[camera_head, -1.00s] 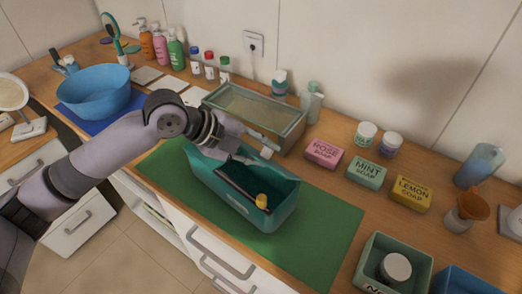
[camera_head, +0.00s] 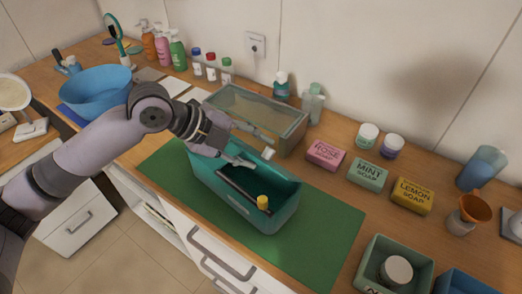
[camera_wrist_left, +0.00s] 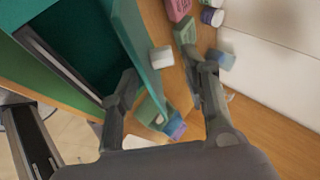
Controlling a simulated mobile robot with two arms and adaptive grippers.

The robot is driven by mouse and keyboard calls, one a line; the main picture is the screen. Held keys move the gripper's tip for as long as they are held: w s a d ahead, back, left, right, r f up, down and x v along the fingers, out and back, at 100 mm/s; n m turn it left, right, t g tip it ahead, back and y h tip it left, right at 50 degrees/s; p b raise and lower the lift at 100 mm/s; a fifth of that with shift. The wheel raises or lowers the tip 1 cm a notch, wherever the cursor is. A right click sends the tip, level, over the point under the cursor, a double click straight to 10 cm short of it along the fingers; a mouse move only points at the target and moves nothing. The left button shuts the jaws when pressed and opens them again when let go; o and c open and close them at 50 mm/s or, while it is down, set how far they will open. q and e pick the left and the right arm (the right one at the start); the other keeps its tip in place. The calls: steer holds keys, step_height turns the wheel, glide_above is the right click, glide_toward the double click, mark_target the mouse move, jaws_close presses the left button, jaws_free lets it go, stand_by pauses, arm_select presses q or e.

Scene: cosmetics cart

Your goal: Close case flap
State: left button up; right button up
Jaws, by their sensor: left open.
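The teal case (camera_head: 252,214) stands open on a green mat, its dark inside visible from above. A dark strip runs along its near side, with a yellow piece (camera_head: 263,202) at the right end. My left gripper (camera_head: 254,156) is open at the case's far side. In the left wrist view the fingers (camera_wrist_left: 160,72) are spread on either side of a teal panel (camera_wrist_left: 138,45), which I take to be the flap. I cannot tell whether they touch it. The right gripper is not in view.
A glass-topped box (camera_head: 258,110) stands close behind the case. Pink soap (camera_head: 326,155), mint soap (camera_head: 368,172) and lemon soap (camera_head: 411,195) lie to the right. A blue bowl (camera_head: 96,92) is at the left. The green mat (camera_head: 325,225) has free room right of the case.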

arm_select(q)
steer(key=v, duration=0.9)
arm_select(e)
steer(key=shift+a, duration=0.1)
